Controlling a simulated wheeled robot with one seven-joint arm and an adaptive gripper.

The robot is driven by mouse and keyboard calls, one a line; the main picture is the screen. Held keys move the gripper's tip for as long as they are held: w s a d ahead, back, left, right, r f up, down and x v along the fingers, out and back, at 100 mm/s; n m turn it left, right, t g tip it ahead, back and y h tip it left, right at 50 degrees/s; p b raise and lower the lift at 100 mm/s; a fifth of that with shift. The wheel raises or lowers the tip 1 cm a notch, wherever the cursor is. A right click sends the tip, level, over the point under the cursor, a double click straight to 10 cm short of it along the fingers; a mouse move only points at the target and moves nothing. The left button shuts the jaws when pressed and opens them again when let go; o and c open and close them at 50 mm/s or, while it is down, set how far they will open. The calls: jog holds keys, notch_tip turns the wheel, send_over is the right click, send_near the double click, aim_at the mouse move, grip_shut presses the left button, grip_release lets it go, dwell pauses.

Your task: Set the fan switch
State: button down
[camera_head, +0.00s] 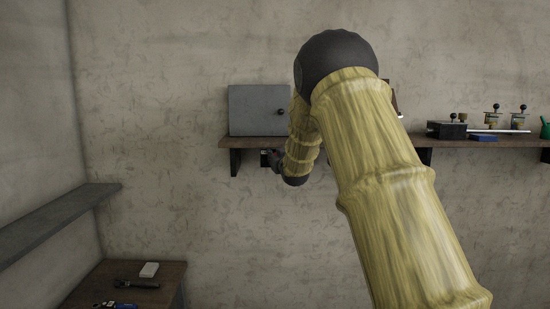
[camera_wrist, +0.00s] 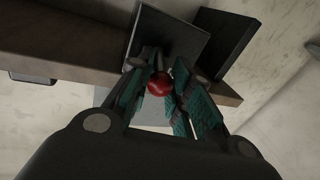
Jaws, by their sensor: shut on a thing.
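In the wrist view a round red knob (camera_wrist: 159,85) sits between the two teal-padded fingers of my gripper (camera_wrist: 163,79), which is shut on it. Behind the knob is a dark square plate (camera_wrist: 182,38) by the edge of a shelf board. I take the knob and plate to be the fan switch; no label shows. In the head view a small dark box (camera_head: 265,159) shows just under the left end of the wall shelf. My arm's end is beside it and hides most of this spot. The knob does not show there.
A grey cabinet (camera_head: 259,110) with a dark knob stands on the wall shelf (camera_head: 470,142). A grey shelf (camera_head: 55,222) juts from the left.

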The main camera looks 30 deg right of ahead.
jog(key=shift+f+t+b, duration=0.3)
jog(key=shift+f+b, duration=0.05)
jog(key=shift+b, duration=1.1)
jog(key=shift+s+f+t+b, duration=0.1)
jog(key=shift+f+t+b, duration=0.15)
jog(key=shift+b, duration=1)
notch_tip(320, 180, down, 3)
jog(key=n+t+b, duration=0.2)
jog(key=t+b, duration=0.2)
jog(key=b, duration=0.7)
jog(key=n+t+b, duration=0.2)
jog(key=t+b, duration=0.2)
jog(key=b, duration=0.8)
jog(key=shift+f+n+t+y+b, duration=0.1)
jog(key=shift+n+t+y+b, duration=0.35)
jog(key=shift+b, duration=0.7)
jog(key=c, duration=1.3)
grip_release()
jog(key=shift+d, duration=0.1)
